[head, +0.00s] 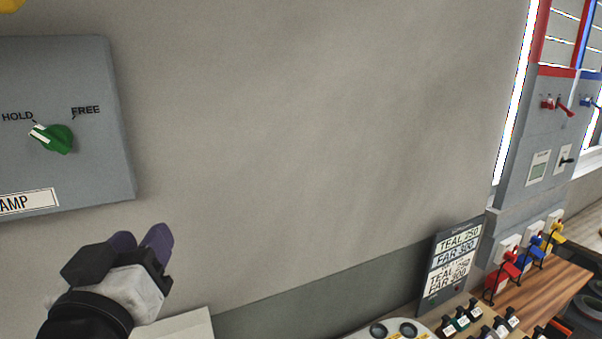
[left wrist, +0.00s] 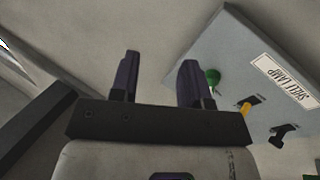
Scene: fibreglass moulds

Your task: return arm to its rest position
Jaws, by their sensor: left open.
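My left gripper (head: 141,240) is at the lower left of the head view, below the grey wall box. In the left wrist view its two dark purple fingers (left wrist: 161,65) stand apart with nothing between them. The grey wall box (head: 60,95) carries a green knob (head: 57,139) whose white mark points towards HOLD. The box also shows in the left wrist view (left wrist: 225,50), to the right of the fingers, with its green knob (left wrist: 212,79). The gripper appears apart from the knob. My right gripper is not in view.
A sign board (head: 452,262) stands at the lower right. Beyond it are a grey panel (head: 535,140) with switches and several coloured valve handles (head: 507,264) by a wooden surface (head: 535,302). Small labelled items (head: 480,322) lie in front. The middle wall is bare.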

